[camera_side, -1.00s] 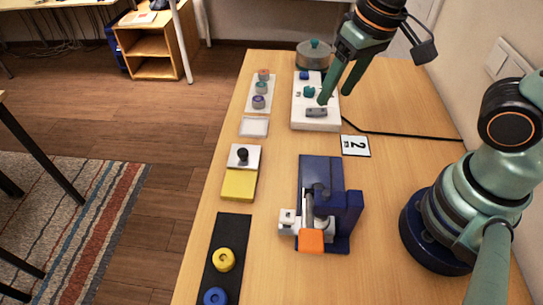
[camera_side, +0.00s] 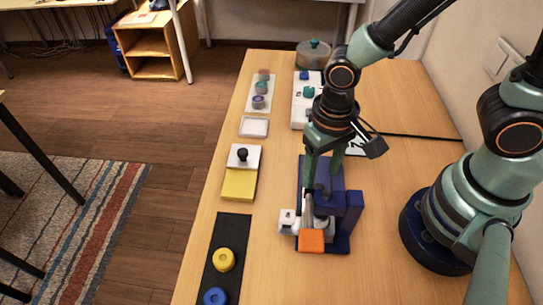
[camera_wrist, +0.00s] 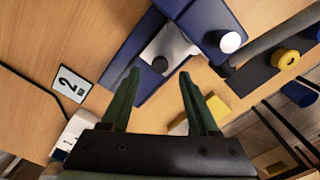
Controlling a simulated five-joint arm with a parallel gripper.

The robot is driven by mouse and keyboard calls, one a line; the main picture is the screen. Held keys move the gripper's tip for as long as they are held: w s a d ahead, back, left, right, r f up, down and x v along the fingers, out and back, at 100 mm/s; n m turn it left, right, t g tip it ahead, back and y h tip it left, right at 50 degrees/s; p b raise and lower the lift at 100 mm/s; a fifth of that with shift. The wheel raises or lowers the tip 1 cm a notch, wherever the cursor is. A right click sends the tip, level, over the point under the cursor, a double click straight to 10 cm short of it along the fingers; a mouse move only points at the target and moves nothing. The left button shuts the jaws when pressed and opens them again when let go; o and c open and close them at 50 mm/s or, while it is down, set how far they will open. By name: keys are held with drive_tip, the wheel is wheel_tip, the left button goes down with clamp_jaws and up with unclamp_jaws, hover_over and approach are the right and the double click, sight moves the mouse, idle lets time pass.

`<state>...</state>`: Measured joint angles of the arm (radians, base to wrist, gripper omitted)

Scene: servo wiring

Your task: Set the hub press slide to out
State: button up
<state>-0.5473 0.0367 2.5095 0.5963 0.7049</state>
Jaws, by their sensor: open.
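The hub press is a dark blue stand (camera_side: 346,215) on the table, with silver parts and an orange block (camera_side: 311,241) at its front. A pale block (camera_side: 288,221) sticks out at its left side. I cannot tell for sure which part is the slide. My gripper (camera_side: 322,183) is open, pointing down over the back part of the press, and hides some of it. In the wrist view the open fingers of my gripper (camera_wrist: 158,78) are empty.
A black strip (camera_side: 231,236) with yellow and blue rings lies front left. A white and yellow block with a black knob (camera_side: 242,155) stands left of the press.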

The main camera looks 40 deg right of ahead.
sight(319, 187)
drive_tip(key=shift+f, duration=2)
clamp_jaws()
